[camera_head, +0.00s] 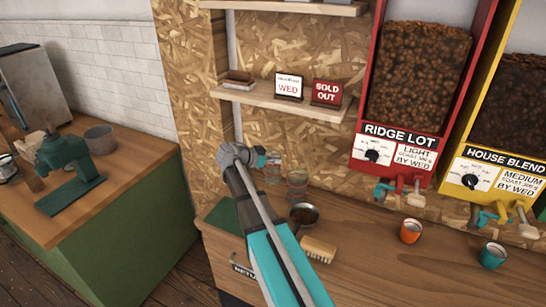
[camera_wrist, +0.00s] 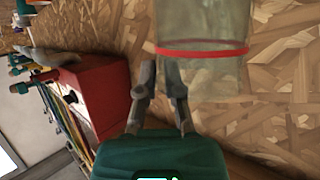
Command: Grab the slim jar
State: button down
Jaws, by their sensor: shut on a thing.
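My gripper (camera_head: 268,159) is at the back of the wooden counter, close to the chipboard wall. It is shut on a slim clear glass jar (camera_head: 272,173), which shows faintly at and below the fingertips; its outline is partly hidden. Just right of it stands another clear jar (camera_head: 297,184) with reddish bands. In the wrist view, my two fingers (camera_wrist: 160,72) are close together, and a clear glass jar with a red band (camera_wrist: 203,47) shows just past them. I cannot tell from that view which jar this is.
A dark bowl of beans (camera_head: 304,214) and a brush (camera_head: 319,249) are on the counter near my arm. Orange (camera_head: 410,231) and teal (camera_head: 493,255) cups stand to the right, below the red (camera_head: 366,170) and yellow dispensers. A shelf (camera_head: 283,101) hangs above my gripper.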

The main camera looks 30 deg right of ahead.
jog(key=s+a+r+p, duration=0.1)
jog(key=s+r+p, duration=0.2)
jog(key=s, duration=0.5)
jog(key=shift+s+a+r, duration=0.35)
jog(key=shift+s+r, duration=0.05)
jog(key=shift+r, duration=0.1)
